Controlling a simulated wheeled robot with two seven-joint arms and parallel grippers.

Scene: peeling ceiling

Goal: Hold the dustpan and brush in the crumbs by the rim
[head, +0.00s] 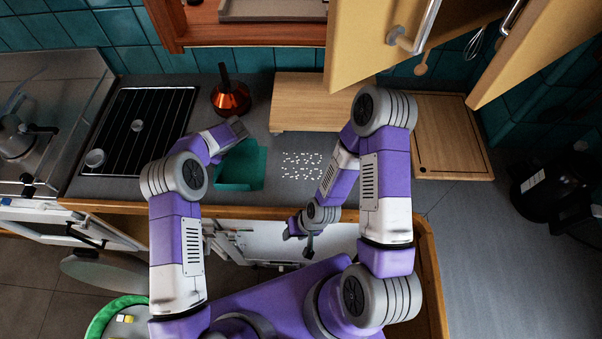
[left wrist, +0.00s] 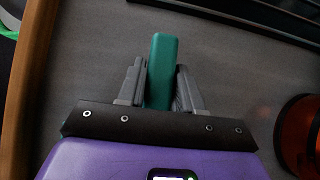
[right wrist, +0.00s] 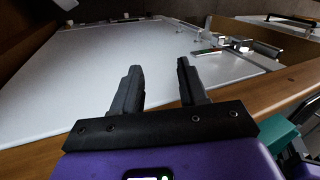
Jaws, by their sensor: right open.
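The green dustpan (head: 240,168) lies on the grey counter left of the crumbs. My left gripper (head: 237,128) is at its far side, and in the left wrist view the fingers close around a green handle (left wrist: 161,70) with almost no gap. I cannot make out a separate brush.
An orange-red pot (head: 231,99) stands behind the dustpan, and a black rack (head: 140,130) lies to its left. A wooden block (head: 310,100) is behind the crumbs, and a cutting board (head: 438,135) is at right. Open yellow cupboard doors (head: 370,40) overhang the back. White panels (head: 270,240) show below the counter.

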